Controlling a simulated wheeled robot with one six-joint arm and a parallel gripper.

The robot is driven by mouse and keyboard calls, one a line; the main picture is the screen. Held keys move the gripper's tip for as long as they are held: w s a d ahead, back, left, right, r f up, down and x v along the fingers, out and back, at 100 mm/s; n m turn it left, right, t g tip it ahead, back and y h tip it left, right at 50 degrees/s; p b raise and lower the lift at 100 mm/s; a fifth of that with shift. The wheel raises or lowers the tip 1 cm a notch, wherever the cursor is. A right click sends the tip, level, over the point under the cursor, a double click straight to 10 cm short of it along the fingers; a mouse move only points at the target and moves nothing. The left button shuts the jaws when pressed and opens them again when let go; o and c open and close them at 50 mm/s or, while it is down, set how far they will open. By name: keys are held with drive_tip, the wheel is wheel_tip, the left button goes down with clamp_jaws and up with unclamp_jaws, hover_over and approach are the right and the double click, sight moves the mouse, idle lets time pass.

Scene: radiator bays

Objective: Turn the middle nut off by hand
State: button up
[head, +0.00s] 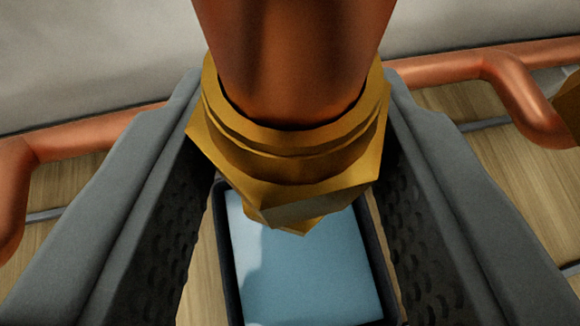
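A brass hex nut (290,165) sits in the middle of the head view, on the lower end of a thick copper pipe (292,60) that comes down from the top. My gripper (290,100) has one dark grey finger on each side of the nut, reaching past it. The fingers stand wide apart, about the nut's width or a little more. The nut's corners lie close to the ribbed inner pads, and its flats look turned against them. The nut hides part of the finger ends, so contact is hard to judge.
A dark-rimmed tray (300,270) with a light blue inside lies below the nut. Copper pipes run along the wall at the left (80,138) and right (450,68). Another brass fitting (568,105) shows at the right edge. The floor is wooden, the wall pale.

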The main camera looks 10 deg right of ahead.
idle(0.4)
drive_tip(key=shift+n+y, duration=1.5)
drive_tip(key=shift+y, duration=0.1)
drive_tip(key=shift+c, duration=0.2)
drive_tip(key=o, duration=1)
drive_tip(key=shift+c, duration=0.2)
drive_tip(key=v, duration=1)
drive_tip(key=shift+s+f, duration=0.1)
drive_tip(key=shift+f, duration=0.05)
drive_tip(key=shift+t, duration=0.3)
